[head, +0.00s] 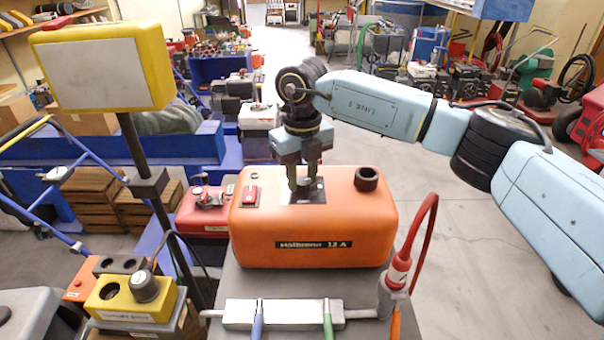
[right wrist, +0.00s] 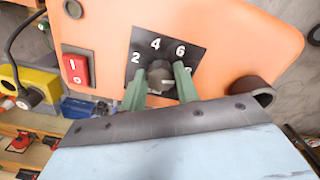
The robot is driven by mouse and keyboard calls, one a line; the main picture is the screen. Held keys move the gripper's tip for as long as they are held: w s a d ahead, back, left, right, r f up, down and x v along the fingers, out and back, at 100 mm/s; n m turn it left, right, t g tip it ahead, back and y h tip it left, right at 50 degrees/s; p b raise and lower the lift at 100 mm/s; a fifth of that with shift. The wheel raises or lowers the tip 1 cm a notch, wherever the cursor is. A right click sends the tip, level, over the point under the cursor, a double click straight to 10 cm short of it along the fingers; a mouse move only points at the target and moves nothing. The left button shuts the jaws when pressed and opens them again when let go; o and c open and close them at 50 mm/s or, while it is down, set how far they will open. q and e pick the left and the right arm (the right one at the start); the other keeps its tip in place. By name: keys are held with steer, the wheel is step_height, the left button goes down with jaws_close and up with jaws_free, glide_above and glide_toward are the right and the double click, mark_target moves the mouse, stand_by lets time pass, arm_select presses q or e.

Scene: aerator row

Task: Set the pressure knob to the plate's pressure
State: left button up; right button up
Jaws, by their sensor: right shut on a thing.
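The orange aerator housing (head: 300,228) carries a dark name plate (head: 313,245); its small print seems to end in "A", and I cannot read a pressure on it. On top is a dark dial (head: 317,192). In the right wrist view the dial (right wrist: 151,46) shows 2, 4, 6 and a partly hidden figure at lower right. The grey pressure knob (right wrist: 159,73) sits in its middle. My right gripper (head: 305,188) points down, its green fingers (right wrist: 160,84) shut on the knob from both sides. I cannot tell where the knob's mark points. My left gripper is out of view.
A red rocker switch (head: 251,195) is left of the dial; a dark round port (head: 366,179) is to the right. A red hose (head: 427,230) loops at the right front. A yellow sign (head: 100,70) with a blank pale face and a yellow box (head: 130,298) stand left.

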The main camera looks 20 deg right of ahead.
mark_target(302, 179)
steer(key=shift+r, duration=0.1)
stand_by(0.3)
steer(key=o, duration=1)
step_height(302, 179, up, 13)
steer(key=shift+r, duration=0.15)
